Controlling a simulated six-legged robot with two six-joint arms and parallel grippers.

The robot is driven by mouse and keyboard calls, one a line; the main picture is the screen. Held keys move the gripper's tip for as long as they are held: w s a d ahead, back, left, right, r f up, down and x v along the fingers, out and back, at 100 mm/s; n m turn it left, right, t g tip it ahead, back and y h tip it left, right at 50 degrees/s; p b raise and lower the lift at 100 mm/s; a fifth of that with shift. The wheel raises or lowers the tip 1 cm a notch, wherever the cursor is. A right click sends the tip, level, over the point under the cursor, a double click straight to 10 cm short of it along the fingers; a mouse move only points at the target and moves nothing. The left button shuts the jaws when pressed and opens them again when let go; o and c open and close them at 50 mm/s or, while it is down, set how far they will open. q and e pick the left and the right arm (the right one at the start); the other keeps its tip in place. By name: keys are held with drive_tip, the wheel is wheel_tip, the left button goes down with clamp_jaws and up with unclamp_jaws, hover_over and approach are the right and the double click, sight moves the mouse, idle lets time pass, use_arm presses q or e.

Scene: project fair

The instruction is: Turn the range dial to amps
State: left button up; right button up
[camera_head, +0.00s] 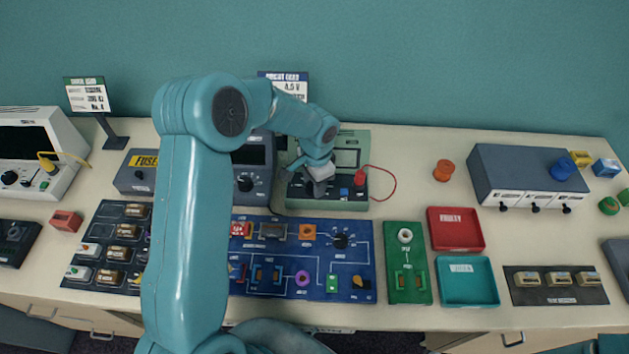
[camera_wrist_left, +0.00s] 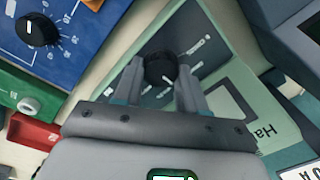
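The black range dial (camera_wrist_left: 160,68) is on the pale green meter (camera_wrist_left: 215,75) in the left wrist view, with small labels around it that I cannot read. A white mark shows on the dial, but I cannot tell which label it points to. In the head view the meter (camera_head: 351,139) stands at the back middle, and my gripper hides its dial. My left gripper (camera_head: 318,182) is over the meter's front left. In the wrist view its fingers (camera_wrist_left: 161,62) stand open, one on each side of the dial, with narrow gaps showing. My right gripper is out of view.
A dark meter (camera_head: 250,153) with its own dial stands close on the left. A red plug (camera_head: 360,178) and red lead (camera_head: 394,184) are at the green meter's right. A blue panel (camera_head: 330,256) lies in front. Bare table shows around the orange spool (camera_head: 444,170).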

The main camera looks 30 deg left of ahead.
use_arm(q)
drive_tip(key=c, duration=0.3)
drive_tip(key=m+b, duration=0.1)
drive_tip(key=m, duration=0.2)
drive_tip(key=shift+w, duration=0.1)
drive_tip(key=m, duration=0.2)
drive_tip(key=shift+m, duration=0.3)
drive_tip(key=m, duration=0.4)
drive_tip(key=shift+r+t, duration=0.1)
drive_tip(key=shift+t, duration=0.2)
drive_tip(key=shift+m+h, duration=0.3)
drive_tip(key=shift+m, duration=1.9)
